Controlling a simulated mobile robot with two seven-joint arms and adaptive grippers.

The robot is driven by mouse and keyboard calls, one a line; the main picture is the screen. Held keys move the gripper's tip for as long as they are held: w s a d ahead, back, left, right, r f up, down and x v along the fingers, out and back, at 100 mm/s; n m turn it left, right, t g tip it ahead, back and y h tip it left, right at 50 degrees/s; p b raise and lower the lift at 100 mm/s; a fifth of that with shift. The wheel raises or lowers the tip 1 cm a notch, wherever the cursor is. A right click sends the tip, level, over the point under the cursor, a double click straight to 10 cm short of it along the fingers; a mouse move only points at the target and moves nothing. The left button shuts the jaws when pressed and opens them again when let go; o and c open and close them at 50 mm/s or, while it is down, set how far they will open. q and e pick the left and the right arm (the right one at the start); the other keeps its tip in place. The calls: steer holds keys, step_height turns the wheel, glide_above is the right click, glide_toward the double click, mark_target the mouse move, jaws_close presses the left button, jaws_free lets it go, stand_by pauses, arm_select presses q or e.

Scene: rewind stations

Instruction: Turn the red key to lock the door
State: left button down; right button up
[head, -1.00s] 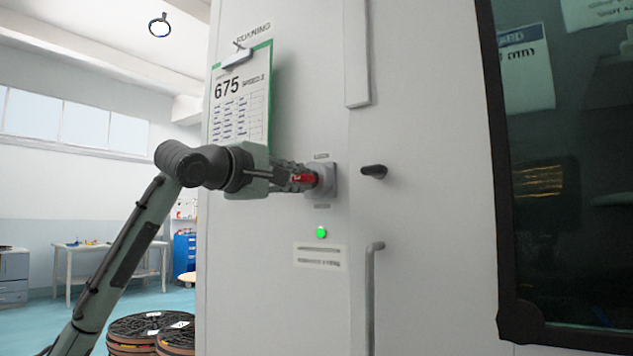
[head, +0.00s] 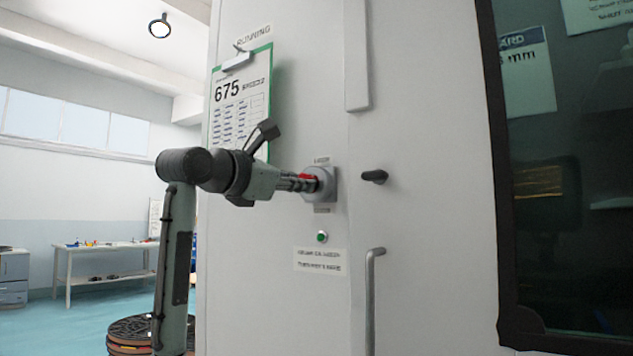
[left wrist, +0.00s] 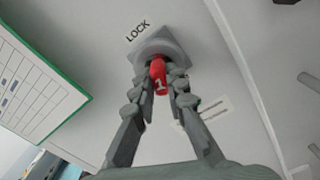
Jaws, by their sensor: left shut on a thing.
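The red key (head: 307,177) sits in a round grey lock (head: 325,184) on the pale cabinet front. My left gripper (head: 308,182) reaches it from the left and is shut on the key. In the left wrist view the red key (left wrist: 159,76) shows between the two fingers, with a "1" on it, pointing away from the "LOCK" label (left wrist: 138,32). The fingers hide part of the key in the head view. The door (head: 430,200) looks closed. My right gripper is not in view.
A black knob (head: 374,177) and a vertical handle (head: 371,300) are right of the lock. A small green light (head: 322,237), now dim, is below it. A clipboard (head: 240,95) hangs at upper left. A dark window (head: 560,180) fills the right side.

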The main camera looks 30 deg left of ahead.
arm_select(q)
steer(key=shift+f, duration=0.1)
steer(key=shift+d+n+p, duration=0.15)
steer(key=shift+n+p, duration=0.2)
steer(key=shift+n, duration=0.55)
steer(key=n, duration=0.4)
steer(key=shift+d, duration=0.1)
steer(key=c, duration=1.5)
jaws_free()
steer(key=shift+a, duration=0.2)
steer(key=shift+o, duration=0.2)
